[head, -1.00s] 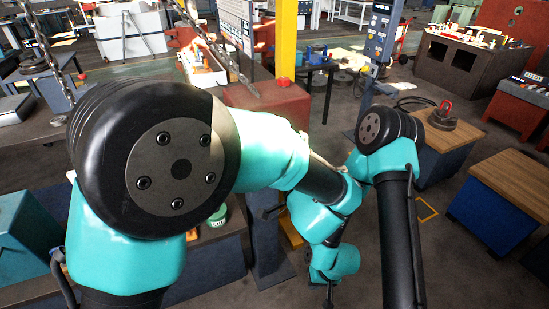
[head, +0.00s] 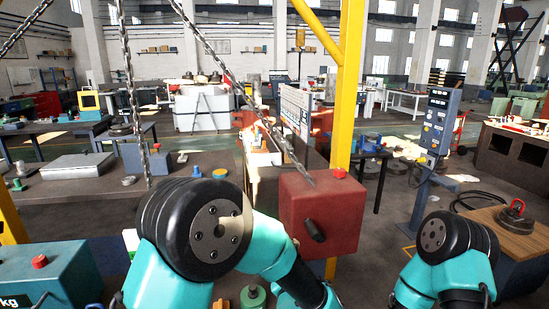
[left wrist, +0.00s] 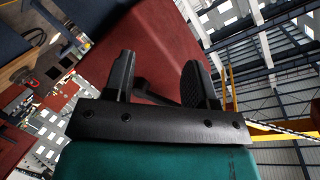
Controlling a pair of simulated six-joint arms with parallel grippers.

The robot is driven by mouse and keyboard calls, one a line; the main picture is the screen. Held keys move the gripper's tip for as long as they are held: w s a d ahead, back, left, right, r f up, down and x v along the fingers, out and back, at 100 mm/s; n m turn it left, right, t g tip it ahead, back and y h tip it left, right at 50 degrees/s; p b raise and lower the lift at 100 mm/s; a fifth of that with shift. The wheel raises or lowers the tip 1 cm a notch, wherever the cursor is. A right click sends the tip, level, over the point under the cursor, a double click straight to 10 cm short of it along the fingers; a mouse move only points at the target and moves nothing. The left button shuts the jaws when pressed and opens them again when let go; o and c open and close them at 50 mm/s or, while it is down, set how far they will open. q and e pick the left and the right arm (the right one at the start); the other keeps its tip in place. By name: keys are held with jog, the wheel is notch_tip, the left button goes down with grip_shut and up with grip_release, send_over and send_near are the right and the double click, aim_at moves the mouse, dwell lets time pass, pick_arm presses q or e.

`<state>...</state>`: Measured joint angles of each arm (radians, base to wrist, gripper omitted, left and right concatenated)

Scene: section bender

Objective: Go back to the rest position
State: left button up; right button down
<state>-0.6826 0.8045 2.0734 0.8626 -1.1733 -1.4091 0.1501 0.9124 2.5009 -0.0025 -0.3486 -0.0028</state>
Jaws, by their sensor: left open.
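My left gripper (left wrist: 158,82) shows in the left wrist view with its two black fingers spread apart. Nothing is clamped between them. A red box (left wrist: 150,38) fills the space beyond the fingers, and a black lever (left wrist: 152,92) on it shows in the gap. I cannot tell how far the lever is from the fingers. In the head view my left arm comes up at the lower middle and its gripper is out of sight below. My right arm is at the lower right; its gripper is out of the picture.
The red box (head: 318,207) with a black handle stands by a yellow post (head: 346,105), right of my left arm. Chains (head: 131,95) hang at the left. A control panel (head: 436,120) stands on a post at the right. A wooden-topped bench (head: 520,240) is beside my right arm.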

pick_arm(q)
jog(key=s+a+f+n+g+h, duration=0.15)
jog(key=a+f+g, duration=0.25)
jog(key=a+f, duration=0.5)
jog(key=s+a+f+n+g+h, duration=0.1)
jog(key=s+a+f+n+g, duration=0.2)
jog(key=a+f, duration=0.55)
jog(key=s+a+f+n+g+h, duration=0.1)
jog(key=s+a+f+n+g, duration=0.2)
jog(key=s+f, duration=0.3)
jog(key=s+a+f+n+g+h, duration=0.1)
jog(key=s+a+f+n+g, duration=0.2)
jog(key=s+a+f, duration=0.3)
jog(key=s+g, duration=0.1)
jog(key=s, duration=0.4)
